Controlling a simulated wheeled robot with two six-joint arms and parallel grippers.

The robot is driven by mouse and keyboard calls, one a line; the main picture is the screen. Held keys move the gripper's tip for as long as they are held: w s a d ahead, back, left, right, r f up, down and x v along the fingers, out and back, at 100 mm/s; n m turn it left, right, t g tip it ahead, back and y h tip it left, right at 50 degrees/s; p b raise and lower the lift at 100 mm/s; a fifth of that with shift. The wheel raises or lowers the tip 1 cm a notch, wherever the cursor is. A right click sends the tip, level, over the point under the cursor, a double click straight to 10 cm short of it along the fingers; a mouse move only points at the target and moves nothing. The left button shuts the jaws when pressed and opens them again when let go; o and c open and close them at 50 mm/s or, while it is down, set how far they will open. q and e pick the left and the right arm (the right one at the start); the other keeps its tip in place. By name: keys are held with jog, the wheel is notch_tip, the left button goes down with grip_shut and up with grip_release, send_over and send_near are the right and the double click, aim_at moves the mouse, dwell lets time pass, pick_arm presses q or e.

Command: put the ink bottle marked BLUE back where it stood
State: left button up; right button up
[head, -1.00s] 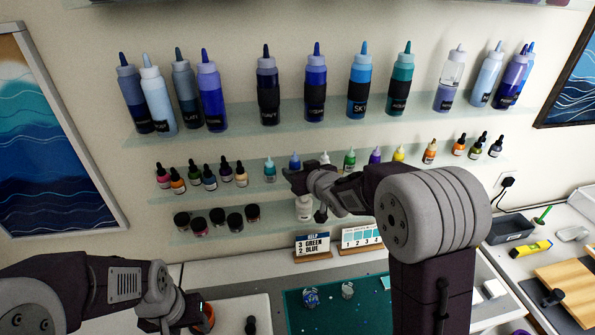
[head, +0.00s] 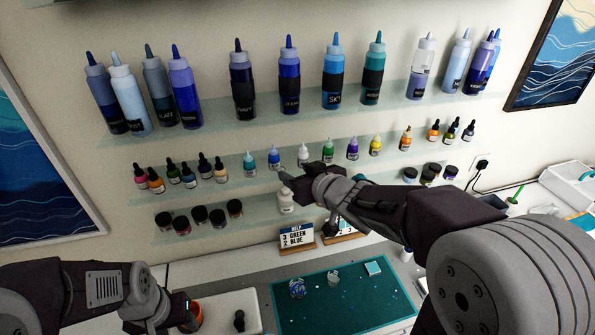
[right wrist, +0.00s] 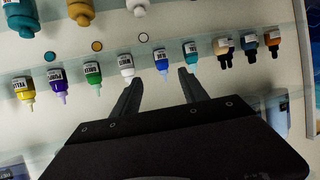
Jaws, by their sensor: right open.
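The BLUE ink bottle (head: 273,158) stands upright on the middle shelf (head: 240,173), between a teal bottle (head: 249,162) and a white one (head: 303,154). My right gripper (head: 286,184) is open and empty, just below and in front of that row in the head view. In the right wrist view, where things appear upside down, the blue bottle (right wrist: 161,60) shows just beyond the gap between the open fingertips (right wrist: 160,78), apart from them. My left gripper (head: 184,308) is low at the left, by an orange cup; its jaws are too unclear to judge.
More small bottles, green (head: 328,149), purple (head: 352,148) and yellow (head: 375,145), continue the row rightward. A larger white bottle (head: 286,201) stands below the gripper. A sign reading 3 GREEN, 2 BLUE (head: 296,237) stands behind the teal mat (head: 340,310). Large bottles fill the upper shelf.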

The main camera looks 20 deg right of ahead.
jog(key=s+d+f+m+g+h, duration=0.1)
jog(key=s+d+f+g+h, duration=0.15)
jog(key=f, duration=0.25)
jog(key=s+d+f+m+g+h, duration=0.1)
jog(key=s+d+f+g, duration=0.15)
jog(key=f, duration=0.35)
jog(key=s+a+f+g, duration=0.2)
jog(key=s+f+g, duration=0.4)
jog(key=s, duration=0.9)
notch_tip(320, 180, down, 3)
jog(key=shift+s+f+m+g+y, duration=0.15)
jog(key=shift+m+g+y, duration=0.2)
jog(key=shift+m+g, duration=0.05)
